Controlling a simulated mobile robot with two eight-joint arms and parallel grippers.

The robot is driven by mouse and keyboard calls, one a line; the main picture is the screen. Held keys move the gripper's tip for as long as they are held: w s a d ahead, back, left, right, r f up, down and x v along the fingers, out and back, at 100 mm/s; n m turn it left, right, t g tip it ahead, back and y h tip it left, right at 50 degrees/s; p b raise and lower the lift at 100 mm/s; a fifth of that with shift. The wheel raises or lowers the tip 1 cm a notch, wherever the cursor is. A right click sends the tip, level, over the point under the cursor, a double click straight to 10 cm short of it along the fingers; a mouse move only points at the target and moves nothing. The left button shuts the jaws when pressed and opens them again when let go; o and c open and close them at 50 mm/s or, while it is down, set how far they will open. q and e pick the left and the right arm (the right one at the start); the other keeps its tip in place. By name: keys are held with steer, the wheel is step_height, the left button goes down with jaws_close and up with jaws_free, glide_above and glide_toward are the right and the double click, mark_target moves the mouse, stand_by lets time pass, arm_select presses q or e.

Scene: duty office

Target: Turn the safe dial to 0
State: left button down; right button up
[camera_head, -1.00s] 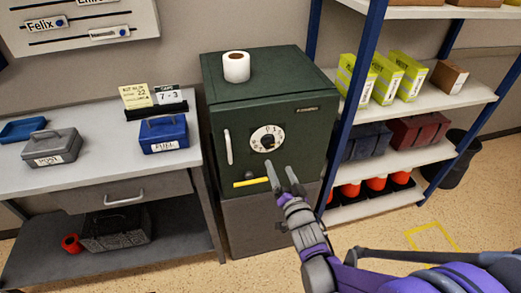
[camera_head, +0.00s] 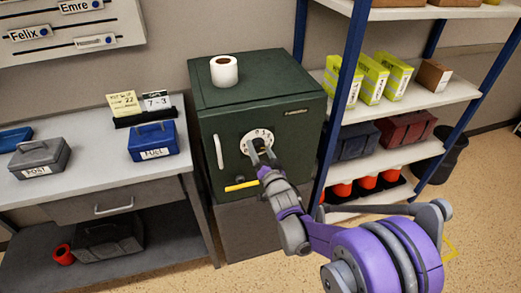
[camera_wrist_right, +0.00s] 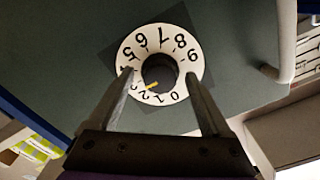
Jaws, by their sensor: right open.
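The dark green safe (camera_head: 292,133) stands between the desk and the shelf rack. Its round white dial (camera_head: 250,139) is on the door, partly hidden by my right gripper (camera_head: 264,152). In the right wrist view the numbered dial (camera_wrist_right: 190,47) appears upside down, with a dark centre knob (camera_wrist_right: 160,70). A yellow mark (camera_wrist_right: 152,87) on the knob points toward the numbers 2 and 3; I cannot tell which exactly. My right gripper is open, with its fingers on either side of the knob. I cannot tell whether they touch it. My left gripper is out of view.
The safe's pale handle (camera_head: 219,151) is left of the dial, and a yellow bar (camera_head: 242,186) is below it. A paper roll (camera_head: 224,71) stands on top. The blue-posted rack (camera_head: 402,155) is close on the right, the desk (camera_head: 85,168) on the left.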

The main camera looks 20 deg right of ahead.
jaws_close()
stand_by(0.3)
steer(key=shift+n, duration=0.3)
steer(key=n, duration=0.3)
steer(key=shift+b, duration=0.35)
steer(key=n, duration=0.9)
steer(key=shift+b, duration=0.35)
steer(key=n, duration=0.5)
steer(key=shift+a, duration=0.1)
steer(key=shift+n, duration=0.3)
